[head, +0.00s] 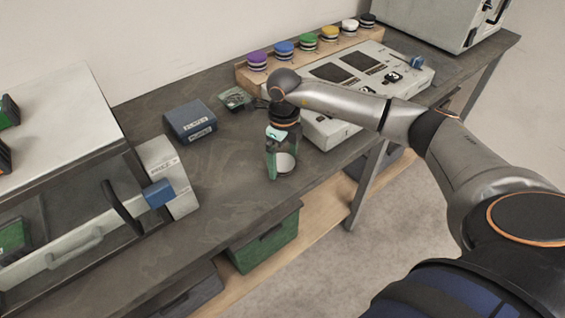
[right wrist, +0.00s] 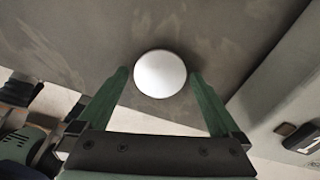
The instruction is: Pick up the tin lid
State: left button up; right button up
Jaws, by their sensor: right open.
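The tin lid is a pale round disc (right wrist: 160,74) on the dark worktop in the right wrist view. It also shows in the head view (head: 285,163), partly hidden by my right gripper. My right gripper (head: 281,170) points down over the lid, and its green fingers are open. In the right wrist view the fingertips (right wrist: 159,75) stand apart on either side of the lid. I cannot tell whether they touch it. My left gripper is not in view.
A light panel box (head: 340,125) with dark screens stands just right of the gripper. Behind it is a wooden rack (head: 243,78) with several coloured knobs. A blue-grey box (head: 190,121) lies to the left. A lever frame (head: 160,170) stands further left. The worktop between is mostly clear.

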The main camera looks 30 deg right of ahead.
jog(key=shift+c, duration=0.4)
jog(key=c, duration=1.2)
